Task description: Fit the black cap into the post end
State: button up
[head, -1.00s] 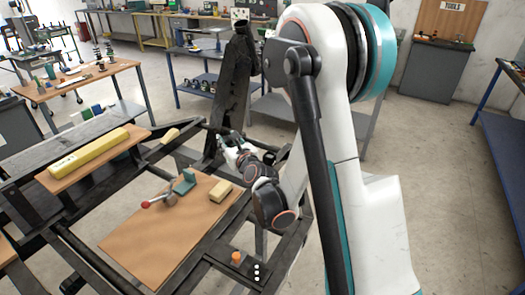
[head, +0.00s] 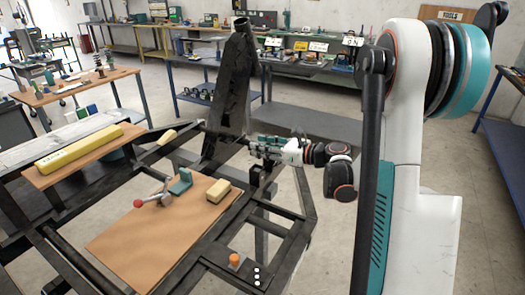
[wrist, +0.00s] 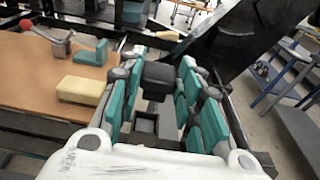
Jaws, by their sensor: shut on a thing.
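In the wrist view the black cap (wrist: 160,74) sits between the teal fingers of my gripper (wrist: 158,80), and the fingers are shut on it. A square hollow post end (wrist: 147,123) shows just below the cap in that picture, between the fingers, and looks open. In the head view my gripper (head: 260,146) is close above a short dark upright post (head: 257,178) on the black frame. The cap is too small and dark to make out there. I cannot tell whether cap and post touch.
A brown board (head: 160,235) carries a red-knobbed clamp (head: 150,197), a teal bracket (head: 180,182) and a yellow block (head: 216,190), left of the post. A tall dark leaning plate (head: 230,95) rises behind the gripper. Open floor (head: 320,250) lies right of the frame.

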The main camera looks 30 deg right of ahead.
jog(key=shift+f, duration=0.15)
jog(key=shift+f+b, duration=1.2)
jog(key=shift+f, duration=1.5)
jog(key=shift+s+f, duration=0.1)
jog(key=shift+f, duration=0.35)
grip_shut()
jog(key=o, duration=0.7)
grip_release()
jog(key=shift+c, duration=0.2)
jog(key=o, duration=0.5)
jog(key=shift+f, duration=0.1)
jog(key=shift+c, duration=0.2)
